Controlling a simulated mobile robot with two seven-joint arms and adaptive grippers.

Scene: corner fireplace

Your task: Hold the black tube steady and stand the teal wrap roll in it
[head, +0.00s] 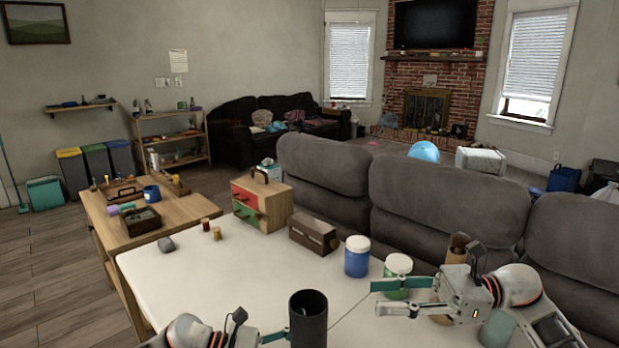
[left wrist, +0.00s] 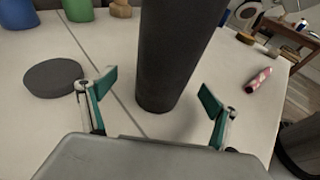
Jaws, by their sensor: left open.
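The black tube (head: 308,322) stands upright at the front of the white table, its open top facing up and looking empty. It also shows in the left wrist view (left wrist: 175,55), between the two parted fingers of my left gripper (left wrist: 158,95), with space on both sides. In the head view one left finger reaches in beside the tube; the other is not clear. A dull teal cylinder (head: 497,331), which looks like the wrap roll, is at the lower right, partly hidden by my right arm. My right gripper (head: 402,297) has its fingers apart and looks empty, left of that cylinder.
A blue jar (head: 357,257) and a green jar (head: 397,268) with pale lids stand behind the tube. A dark disc (left wrist: 54,78) and a pink-red striped piece (left wrist: 258,80) lie on the table. A grey sofa (head: 420,215) borders the far side.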

